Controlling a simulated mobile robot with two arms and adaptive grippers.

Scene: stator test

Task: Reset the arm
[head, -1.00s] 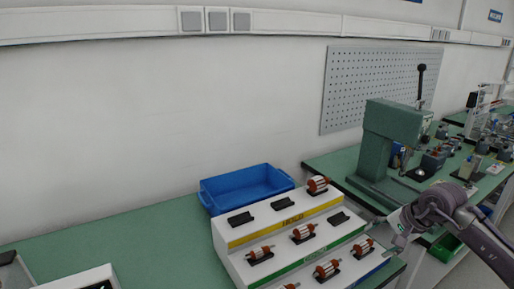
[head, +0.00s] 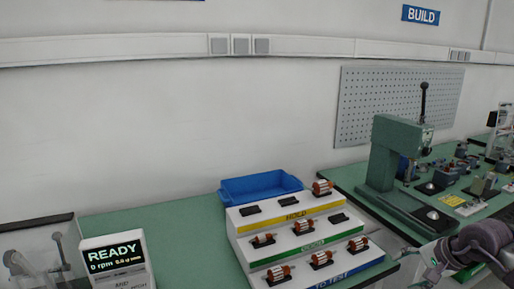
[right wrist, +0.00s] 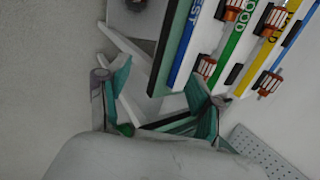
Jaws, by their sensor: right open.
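My right arm comes in at the lower right of the head view. Its gripper (head: 436,270) is at the bottom edge, just right of the stepped rack and partly cut off by the frame. In the right wrist view the two fingers (right wrist: 158,95) stand apart with nothing between them that they hold. The rack's edge and coloured strips show beyond the fingertips. My left gripper is not in view.
The stepped rack (head: 285,218) with several rotors stands on the green bench (head: 165,225), before a blue bin (head: 262,186). A READY display (head: 115,252) is at the lower left. A green press (head: 395,150) stands at the right.

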